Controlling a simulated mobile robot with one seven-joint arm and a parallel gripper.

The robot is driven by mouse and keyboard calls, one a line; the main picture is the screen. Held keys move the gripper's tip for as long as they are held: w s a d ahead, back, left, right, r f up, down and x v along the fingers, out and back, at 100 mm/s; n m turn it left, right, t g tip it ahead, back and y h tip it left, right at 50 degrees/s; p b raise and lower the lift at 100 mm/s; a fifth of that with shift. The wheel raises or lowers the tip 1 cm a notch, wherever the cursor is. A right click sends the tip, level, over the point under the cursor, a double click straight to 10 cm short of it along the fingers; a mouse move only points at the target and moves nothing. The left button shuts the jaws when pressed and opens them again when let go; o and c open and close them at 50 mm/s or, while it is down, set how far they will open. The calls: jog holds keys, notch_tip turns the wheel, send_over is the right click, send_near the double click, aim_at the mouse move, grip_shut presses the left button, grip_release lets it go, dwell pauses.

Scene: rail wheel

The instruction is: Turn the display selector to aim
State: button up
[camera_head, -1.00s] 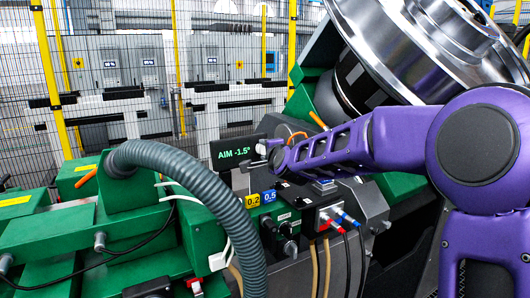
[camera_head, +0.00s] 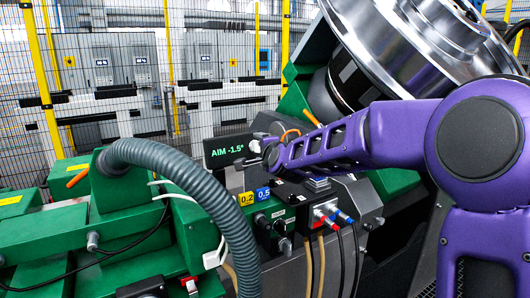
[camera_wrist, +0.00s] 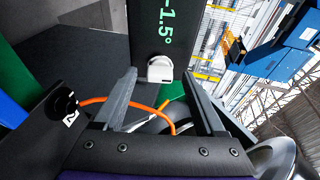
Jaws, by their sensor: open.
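The display (camera_head: 226,150) is a dark panel with green text reading "AIM -1.5°" in the head view. In the wrist view the display (camera_wrist: 163,20) shows "-1.5°" turned on its side. A pale knob (camera_wrist: 158,68), which looks like the selector, sits at the display's edge. My gripper (camera_wrist: 160,85) is open, with one finger on each side of the knob and a gap to both; I cannot tell the depth between them. In the head view my gripper (camera_head: 266,152) is beside the display's right end, and its fingers largely hide the knob.
A thick grey hose (camera_head: 195,185) arches at left of the display. Below are yellow and blue tags, black knobs (camera_head: 282,235) and a connector box (camera_head: 325,213) with cables. A large metal wheel (camera_head: 430,40) stands behind my arm. An orange cable (camera_wrist: 100,100) runs near my fingers.

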jog(key=p+v, duration=0.2)
jog(key=v, duration=0.9)
